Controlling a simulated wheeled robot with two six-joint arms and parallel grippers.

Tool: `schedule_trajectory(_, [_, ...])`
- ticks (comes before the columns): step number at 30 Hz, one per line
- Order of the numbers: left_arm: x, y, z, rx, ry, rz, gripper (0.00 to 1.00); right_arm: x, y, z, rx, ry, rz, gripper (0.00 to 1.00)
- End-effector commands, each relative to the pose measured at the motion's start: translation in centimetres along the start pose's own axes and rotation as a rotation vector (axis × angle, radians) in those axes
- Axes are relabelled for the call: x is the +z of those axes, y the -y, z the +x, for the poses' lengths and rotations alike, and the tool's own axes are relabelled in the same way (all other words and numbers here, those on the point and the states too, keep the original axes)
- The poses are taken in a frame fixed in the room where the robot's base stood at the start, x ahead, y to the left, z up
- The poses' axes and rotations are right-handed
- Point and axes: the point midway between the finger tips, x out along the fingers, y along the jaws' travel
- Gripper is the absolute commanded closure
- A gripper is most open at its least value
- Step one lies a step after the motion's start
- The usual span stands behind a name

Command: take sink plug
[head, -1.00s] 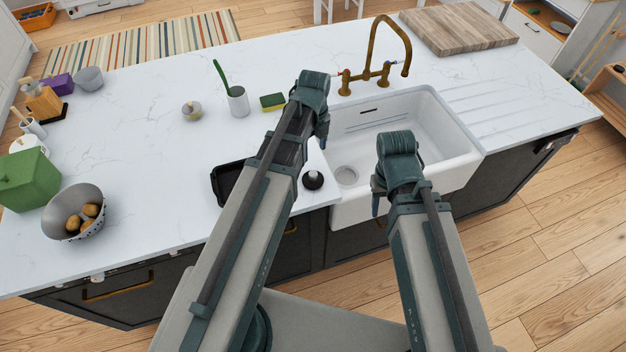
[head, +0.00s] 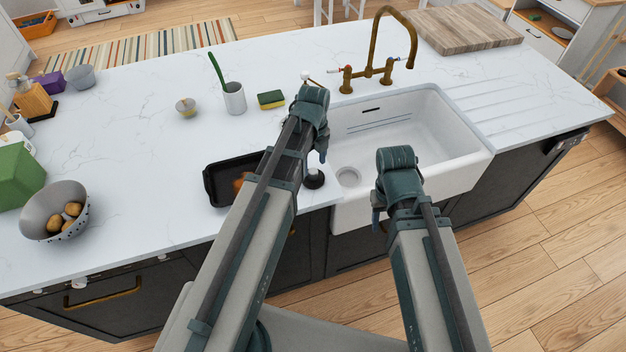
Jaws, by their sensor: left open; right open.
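The sink plug (head: 314,181) looks like a small dark round piece with a pale top. It sits on the white counter by the sink's front left corner. My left gripper (head: 322,154) is open just above it, and its finger tips partly overlap the plug's top; I cannot tell whether they touch. My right gripper (head: 377,216) is open and empty over the sink's front edge. The white sink (head: 440,165) is empty, with a round drain (head: 348,177) at its left.
A black tray (head: 217,186) lies left of the plug, partly behind my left arm. A brass faucet (head: 381,70) stands behind the sink. A sponge (head: 271,99), a cup (head: 234,98) and a colander (head: 55,210) are on the counter. The counter's middle left is clear.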

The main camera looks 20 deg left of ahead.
Motion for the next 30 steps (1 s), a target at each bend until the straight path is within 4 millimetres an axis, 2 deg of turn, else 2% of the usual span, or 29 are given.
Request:
schedule_trajectory(1, [0.1, 0.0, 1.1, 0.0, 0.0, 0.0, 0.29, -0.1, 0.1, 1.1, 0.0, 0.0, 0.0, 0.5])
schedule_trajectory(9, [0.3, 0.0, 4.2, 0.0, 0.0, 0.0, 0.29, -0.2, 0.4, 4.2, 0.0, 0.0, 0.002, 0.5])
schedule_trajectory(18, [0.3, 0.0, 4.3, 0.0, 0.0, 0.0, 0.29, -0.2, 0.4, 4.3, 0.0, 0.0, 0.002, 0.5])
schedule_trajectory(20, [0.3, 0.0, 4.3, 0.0, 0.0, 0.0, 0.38, -0.2, 0.4, 4.3, 0.0, 0.0, 0.002, 0.5])
schedule_trajectory(30, [0.3, 0.0, 4.3, 0.0, 0.0, 0.0, 0.99, -0.2, 0.4, 4.3, 0.0, 0.0, 0.002, 0.5])
